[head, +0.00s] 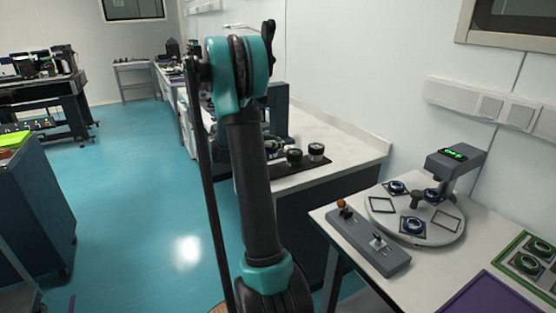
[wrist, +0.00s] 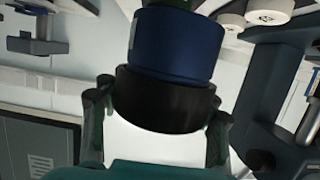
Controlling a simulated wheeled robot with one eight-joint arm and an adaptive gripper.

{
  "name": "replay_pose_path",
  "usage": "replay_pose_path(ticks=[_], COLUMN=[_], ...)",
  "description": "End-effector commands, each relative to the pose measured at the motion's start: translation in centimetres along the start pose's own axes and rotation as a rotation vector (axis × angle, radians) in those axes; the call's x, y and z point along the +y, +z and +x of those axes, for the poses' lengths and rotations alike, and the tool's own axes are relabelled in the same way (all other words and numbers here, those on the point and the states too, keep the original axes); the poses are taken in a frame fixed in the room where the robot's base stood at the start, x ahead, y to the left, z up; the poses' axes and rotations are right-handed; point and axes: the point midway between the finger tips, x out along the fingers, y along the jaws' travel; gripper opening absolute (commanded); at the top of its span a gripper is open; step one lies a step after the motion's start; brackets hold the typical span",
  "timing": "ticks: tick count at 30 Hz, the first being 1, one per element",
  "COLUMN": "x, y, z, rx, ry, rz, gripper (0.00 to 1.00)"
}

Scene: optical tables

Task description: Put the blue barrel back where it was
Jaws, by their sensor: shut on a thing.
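The blue barrel (wrist: 176,42) fills the top middle of the wrist view. It has a wide black ring (wrist: 165,100) on the end nearest the camera, and its far end is cut off by the frame's top edge. My gripper (wrist: 160,102) has one finger on each side of the black ring and is shut on the barrel. In the head view my own arm stands upright in the middle, and I cannot make out the gripper or barrel there.
A white bench (head: 345,162) with two small dark cylinders (head: 316,152) stands behind my arm. A nearer table at right bears a round plate (head: 440,235), a grey control box (head: 372,250) and a purple mat (head: 490,298). A dark cabinet (head: 32,210) stands left; blue floor between is clear.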

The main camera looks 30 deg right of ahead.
Motion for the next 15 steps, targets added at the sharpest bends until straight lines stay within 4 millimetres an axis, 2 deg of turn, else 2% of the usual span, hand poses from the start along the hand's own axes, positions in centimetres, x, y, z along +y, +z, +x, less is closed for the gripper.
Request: replay_pose_path(ticks=[4, 11, 15], x=[-0.1, 0.0, -0.1], y=[2.5, 3.9, 5.5], z=[0.8, 1.2, 1.7], rx=[0.001, 0.0, 0.0], ry=[0.0, 0.0, 0.0], rz=[0.0, 0.0, 0.0], gripper=[0.14, 0.14, 0.14])
